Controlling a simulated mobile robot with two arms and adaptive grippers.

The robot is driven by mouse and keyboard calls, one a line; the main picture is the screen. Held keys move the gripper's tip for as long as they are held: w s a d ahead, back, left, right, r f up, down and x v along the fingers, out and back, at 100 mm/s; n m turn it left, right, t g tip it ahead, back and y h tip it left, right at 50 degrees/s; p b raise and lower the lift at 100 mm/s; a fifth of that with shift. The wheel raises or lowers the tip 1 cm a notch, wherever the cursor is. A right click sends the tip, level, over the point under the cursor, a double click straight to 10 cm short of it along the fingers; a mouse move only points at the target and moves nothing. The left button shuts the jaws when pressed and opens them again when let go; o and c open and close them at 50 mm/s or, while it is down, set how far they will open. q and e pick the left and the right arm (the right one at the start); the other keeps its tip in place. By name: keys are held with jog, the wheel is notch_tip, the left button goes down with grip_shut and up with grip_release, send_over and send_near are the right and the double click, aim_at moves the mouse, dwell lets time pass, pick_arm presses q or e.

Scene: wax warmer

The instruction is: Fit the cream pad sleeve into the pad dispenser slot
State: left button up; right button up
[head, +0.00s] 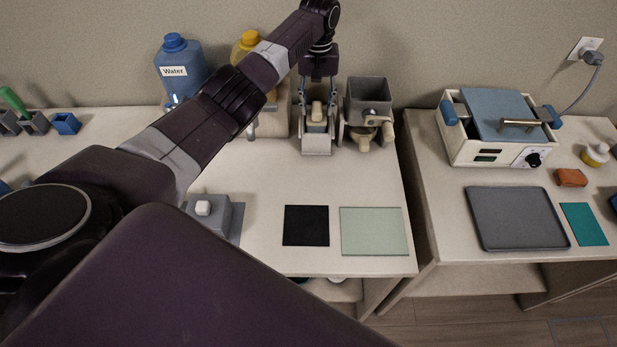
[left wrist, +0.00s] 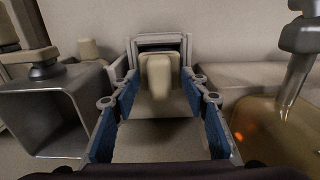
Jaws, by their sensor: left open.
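The cream pad sleeve (head: 316,113) stands at the pad dispenser (head: 316,145) at the back of the left table. In the left wrist view the cream pad sleeve (left wrist: 157,73) is in front of the dispenser's dark slot (left wrist: 160,45), overlapping its lower part. I cannot tell how deep it sits. My left gripper (head: 318,97) is above the dispenser. Its blue-padded fingers (left wrist: 161,86) are spread on either side of the sleeve, with gaps, so it is open and holds nothing. My right gripper is not in view.
A grey open-topped container (head: 368,92) stands close right of the dispenser. A blue water bottle (head: 181,70) and a yellow-capped bottle (head: 248,43) stand left. A black mat (head: 306,226) and a pale green mat (head: 374,231) lie in front. The table between is clear.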

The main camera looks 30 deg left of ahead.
pick_arm(q)
jog(key=shift+r+p, duration=0.75)
jog(key=shift+r, duration=3)
notch_tip(320, 180, up, 12)
